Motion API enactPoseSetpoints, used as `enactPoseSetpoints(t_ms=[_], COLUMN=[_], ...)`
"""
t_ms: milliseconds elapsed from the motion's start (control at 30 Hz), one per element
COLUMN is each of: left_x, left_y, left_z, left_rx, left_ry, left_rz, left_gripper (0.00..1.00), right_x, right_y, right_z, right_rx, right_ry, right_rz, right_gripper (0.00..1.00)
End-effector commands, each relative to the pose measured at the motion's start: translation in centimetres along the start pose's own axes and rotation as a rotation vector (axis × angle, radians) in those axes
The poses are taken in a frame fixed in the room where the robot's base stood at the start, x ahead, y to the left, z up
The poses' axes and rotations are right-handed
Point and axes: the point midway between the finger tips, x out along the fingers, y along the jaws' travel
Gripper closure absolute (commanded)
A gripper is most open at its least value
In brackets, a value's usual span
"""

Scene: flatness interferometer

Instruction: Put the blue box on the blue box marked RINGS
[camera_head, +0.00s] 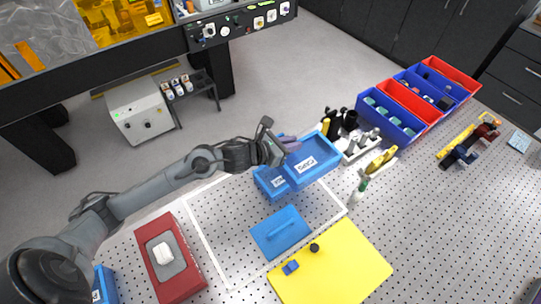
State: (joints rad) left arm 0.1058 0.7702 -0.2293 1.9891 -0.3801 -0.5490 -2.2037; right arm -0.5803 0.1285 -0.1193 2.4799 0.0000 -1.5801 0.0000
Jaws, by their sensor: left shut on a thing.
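My left gripper (278,150) is shut on the rim of an open blue box (322,170) with a white label that seems to read CAPS. The held box is slightly tilted and looks empty. A second blue box (262,186) stands below and to its left on the perforated table. The held box hides part of this lower box and of its white label, so I cannot read the word RINGS there. I cannot tell whether the two boxes touch. My right gripper is not in view.
A blue lid with a handle (281,234) lies in front of the boxes, beside a yellow mat (335,270). A tool holder (352,153) and red and blue bins (405,115) stand right. A red case (183,283) and another blue box (106,283) are at lower left.

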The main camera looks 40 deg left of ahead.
Motion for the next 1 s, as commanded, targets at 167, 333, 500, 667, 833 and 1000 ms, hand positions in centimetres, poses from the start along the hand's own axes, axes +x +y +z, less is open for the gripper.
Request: enactPoseSetpoints(t_ms=[167,333,500,667,833,1000], left_x=[-1.0,-1.6,-2.0,-1.8,-1.0,-0.5], left_y=[3.3,5.6,6.6,6.8,6.7,6.8], left_z=[-3.0,-4.8,-5.6,-6.2,-8.2,-9.5], left_rx=[-0.002,-0.002,0.0,0.0,-0.003,-0.001], left_ry=[0.002,0.0,-0.003,-0.003,-0.002,-0.003], left_rz=[0.002,0.001,-0.001,-0.001,-0.001,0.0], left_gripper=[1.0,1.0,1.0,1.0,1.0,1.0], right_x=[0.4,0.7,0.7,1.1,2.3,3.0], right_y=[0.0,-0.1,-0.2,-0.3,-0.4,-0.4], right_z=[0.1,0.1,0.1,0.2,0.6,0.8], right_rx=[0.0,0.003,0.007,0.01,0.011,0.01], right_ry=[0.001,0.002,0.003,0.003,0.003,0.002], right_rz=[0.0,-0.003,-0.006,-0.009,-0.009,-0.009], right_gripper=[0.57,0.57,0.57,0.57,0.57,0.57])
